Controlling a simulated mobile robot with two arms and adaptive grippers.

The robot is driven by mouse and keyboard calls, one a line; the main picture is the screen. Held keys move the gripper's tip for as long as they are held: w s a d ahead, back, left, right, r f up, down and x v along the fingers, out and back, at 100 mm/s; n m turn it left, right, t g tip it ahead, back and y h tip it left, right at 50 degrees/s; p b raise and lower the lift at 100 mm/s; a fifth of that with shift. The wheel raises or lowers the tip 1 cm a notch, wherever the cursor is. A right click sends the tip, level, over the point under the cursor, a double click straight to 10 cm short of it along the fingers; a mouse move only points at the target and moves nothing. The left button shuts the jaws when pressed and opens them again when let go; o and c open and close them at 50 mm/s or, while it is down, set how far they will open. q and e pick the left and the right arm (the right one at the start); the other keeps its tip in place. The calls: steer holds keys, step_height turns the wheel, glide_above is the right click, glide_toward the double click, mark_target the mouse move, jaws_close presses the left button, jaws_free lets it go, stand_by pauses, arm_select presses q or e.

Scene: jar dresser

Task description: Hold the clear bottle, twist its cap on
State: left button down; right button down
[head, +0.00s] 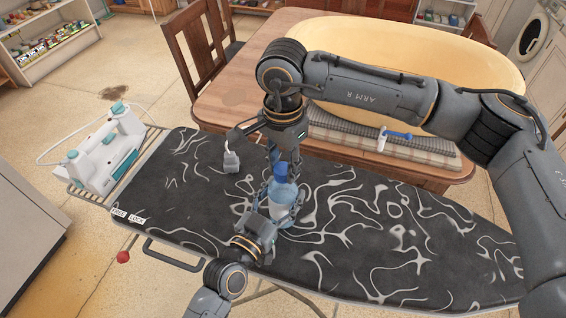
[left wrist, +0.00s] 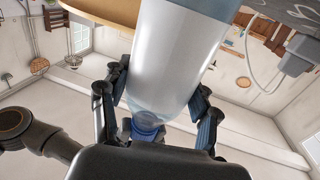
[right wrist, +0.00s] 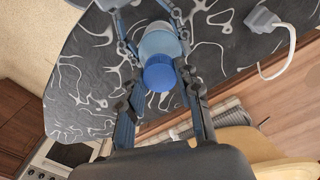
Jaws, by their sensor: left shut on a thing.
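The clear bottle (head: 283,205) stands upright on the black patterned ironing board in the head view. Its blue cap (head: 281,172) sits at the top of the bottle; whether it is threaded down cannot be told. My left gripper (head: 272,212) is shut on the bottle's body from the near side. In the left wrist view the bottle (left wrist: 178,55) fills the space between the fingers, with blue at its lower end. My right gripper (head: 282,168) points down over the cap. In the right wrist view the cap (right wrist: 160,74) lies between its open fingers, with small gaps beside it.
The ironing board (head: 400,240) has free room right of the bottle. A grey plug (head: 232,160) lies left of my right gripper. Behind stands a wooden table (head: 225,100) with a large yellow basin (head: 450,50).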

steer(key=m, duration=1.4)
steer(key=shift+m, duration=0.3)
steer(key=c, duration=0.9)
jaws_free()
steer(key=shift+c, duration=0.2)
steer(key=shift+r, duration=2.25)
